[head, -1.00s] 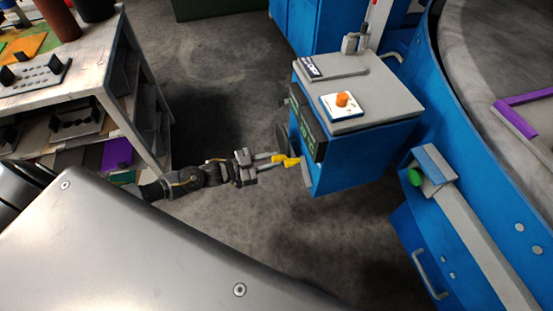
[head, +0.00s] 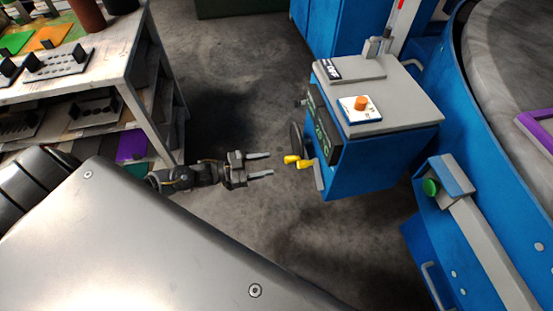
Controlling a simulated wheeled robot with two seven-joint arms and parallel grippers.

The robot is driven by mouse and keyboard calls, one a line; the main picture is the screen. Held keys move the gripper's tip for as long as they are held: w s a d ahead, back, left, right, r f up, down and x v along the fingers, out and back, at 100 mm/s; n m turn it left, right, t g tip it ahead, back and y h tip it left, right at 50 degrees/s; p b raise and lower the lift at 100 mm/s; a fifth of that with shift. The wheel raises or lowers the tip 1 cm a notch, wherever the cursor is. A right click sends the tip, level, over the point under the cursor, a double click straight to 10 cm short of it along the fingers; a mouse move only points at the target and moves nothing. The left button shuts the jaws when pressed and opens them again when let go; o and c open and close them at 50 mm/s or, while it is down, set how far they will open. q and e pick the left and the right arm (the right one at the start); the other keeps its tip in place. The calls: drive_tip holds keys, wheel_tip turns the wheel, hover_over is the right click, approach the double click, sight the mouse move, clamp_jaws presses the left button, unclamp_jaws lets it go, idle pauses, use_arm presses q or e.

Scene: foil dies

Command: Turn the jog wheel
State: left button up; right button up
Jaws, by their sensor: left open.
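The jog wheel (head: 296,140) is a dark disc seen nearly edge-on, on the left face of a blue control box (head: 365,165) with a grey top. A yellow handle (head: 305,163) sticks out low beside the wheel, next to a small grey lever. My left gripper (head: 271,164) is open and empty. Its two grey fingers point right toward the yellow handle, with a small gap between their tips and it. The wheel's face is mostly hidden by the viewing angle. My right gripper is not in view.
The box carries an orange knob (head: 361,103) on top and a dark display (head: 322,127) on its side. A shelved workbench (head: 100,55) stands at the left. A blue machine with a green button (head: 430,187) stands at the right. Grey floor between is clear.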

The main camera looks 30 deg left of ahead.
use_arm(q)
drive_tip(key=shift+v, duration=2.15)
